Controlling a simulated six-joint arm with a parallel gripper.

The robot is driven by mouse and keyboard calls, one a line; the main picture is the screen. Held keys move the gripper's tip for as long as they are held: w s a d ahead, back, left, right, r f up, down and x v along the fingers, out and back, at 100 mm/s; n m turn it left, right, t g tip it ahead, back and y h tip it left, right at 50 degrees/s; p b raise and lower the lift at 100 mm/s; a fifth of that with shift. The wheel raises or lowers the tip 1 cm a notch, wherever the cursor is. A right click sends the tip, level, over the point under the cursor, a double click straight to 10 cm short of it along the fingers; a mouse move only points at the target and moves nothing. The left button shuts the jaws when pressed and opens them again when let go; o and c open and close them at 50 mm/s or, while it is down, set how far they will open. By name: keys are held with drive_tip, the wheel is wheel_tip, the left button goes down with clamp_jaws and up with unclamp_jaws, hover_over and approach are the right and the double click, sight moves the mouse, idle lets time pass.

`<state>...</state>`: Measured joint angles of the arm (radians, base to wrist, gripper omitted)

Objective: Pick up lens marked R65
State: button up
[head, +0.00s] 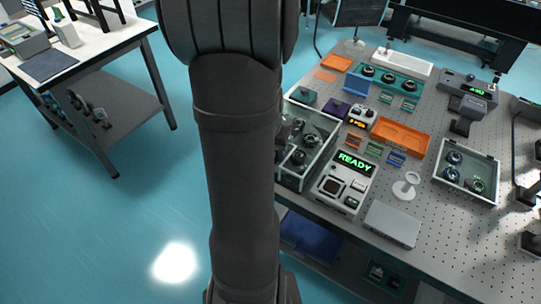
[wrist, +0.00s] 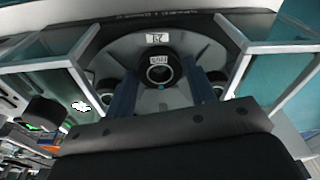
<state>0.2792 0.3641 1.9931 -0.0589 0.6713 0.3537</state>
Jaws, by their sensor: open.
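In the wrist view, a dark round lens (wrist: 159,74) with a small white label sits between the two blue fingers of my gripper (wrist: 161,80). The fingers are apart, one on each side of the lens; whether they touch it I cannot tell. The label is too small to read surely, so I cannot confirm R65. Other dark lenses show partly beside the fingers. In the head view, a clear-walled bin (head: 318,166) holds several dark lenses (head: 299,156). My arm covers its left part and hides my gripper there.
Close right of the bin stands a device reading READY (head: 353,163). An orange tray (head: 402,137), a second clear bin (head: 466,190) with lenses, and a grey box (head: 392,224) stand on the perforated table (head: 432,237). The bin's walls (wrist: 270,47) rise around my gripper.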

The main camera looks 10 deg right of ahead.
drive_tip(key=c, duration=0.6)
drive_tip(key=shift+c, duration=0.2)
